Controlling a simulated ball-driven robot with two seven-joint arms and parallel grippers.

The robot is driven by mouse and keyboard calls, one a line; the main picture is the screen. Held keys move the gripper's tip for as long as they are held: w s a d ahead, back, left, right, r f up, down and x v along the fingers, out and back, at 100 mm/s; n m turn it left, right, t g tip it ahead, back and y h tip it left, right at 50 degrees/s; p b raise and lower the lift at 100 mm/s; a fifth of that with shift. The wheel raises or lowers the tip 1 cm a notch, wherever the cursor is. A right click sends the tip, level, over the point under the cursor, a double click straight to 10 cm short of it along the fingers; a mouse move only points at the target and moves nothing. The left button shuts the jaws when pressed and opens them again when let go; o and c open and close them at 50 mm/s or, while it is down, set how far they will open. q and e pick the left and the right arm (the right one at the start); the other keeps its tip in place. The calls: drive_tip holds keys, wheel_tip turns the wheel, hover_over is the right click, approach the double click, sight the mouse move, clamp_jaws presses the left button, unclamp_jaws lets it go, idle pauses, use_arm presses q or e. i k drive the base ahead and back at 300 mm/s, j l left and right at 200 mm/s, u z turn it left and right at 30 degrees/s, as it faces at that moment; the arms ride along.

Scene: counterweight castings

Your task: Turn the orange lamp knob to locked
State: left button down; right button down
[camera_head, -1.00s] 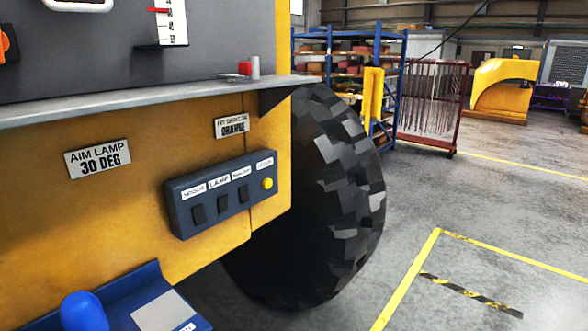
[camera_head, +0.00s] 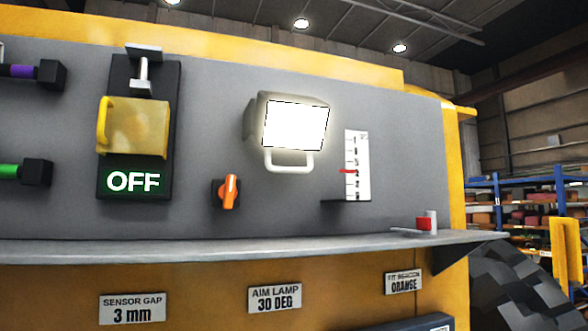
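The orange lamp knob (camera_head: 229,191) sits on a dark square base on the grey panel, below and left of a lit work lamp (camera_head: 295,127). Its handle stands close to upright, tilted slightly. No lock markings on it can be read. The lamp has a white handle loop (camera_head: 289,162) under its bright face. Neither of my grippers is in view.
A grey shelf (camera_head: 220,251) runs along below the panel, with a small red and grey part (camera_head: 424,223) at its right end. Left of the knob is a yellow cover (camera_head: 137,127) above an OFF sign (camera_head: 133,181). A gauge (camera_head: 356,166) with a red pointer stands right of the lamp. Blue racks (camera_head: 499,188) stand behind.

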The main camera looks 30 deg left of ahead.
sight(227, 192)
drive_tip(key=i+l+u, duration=0.1)
drive_tip(key=u, duration=1.7)
